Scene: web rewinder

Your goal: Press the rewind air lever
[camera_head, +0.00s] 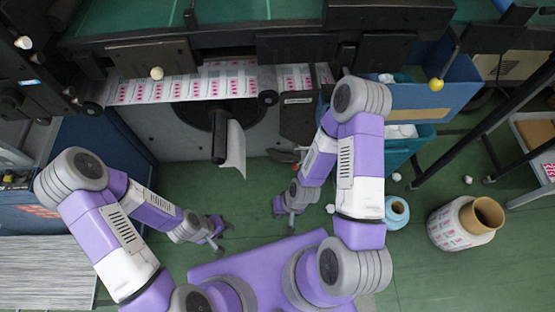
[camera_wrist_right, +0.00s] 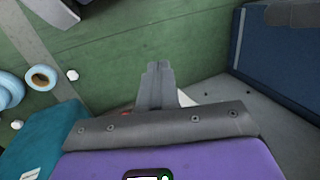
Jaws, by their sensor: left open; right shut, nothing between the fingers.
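I cannot tell for sure which control is the rewind air lever. A lever with a yellow ball knob (camera_head: 436,85) stands at the upper right of the head view, in front of the blue box. A cream ball knob (camera_head: 157,73) sits at the machine's front edge, above the printed web. My left gripper (camera_head: 221,238) is open and empty, low over the green floor, well apart from both knobs. My right gripper (camera_head: 290,227) is shut and empty, below the machine and far from the knobs. Its closed fingers (camera_wrist_right: 157,85) point over the floor in the right wrist view.
The printed web (camera_head: 190,88) runs across the machine above a black roll shaft (camera_head: 219,135). A blue box (camera_head: 420,105) and teal bin (camera_head: 405,150) stand right. A blue roll (camera_head: 396,212) and large printed roll (camera_head: 460,223) are on the floor. Open floor lies between my grippers.

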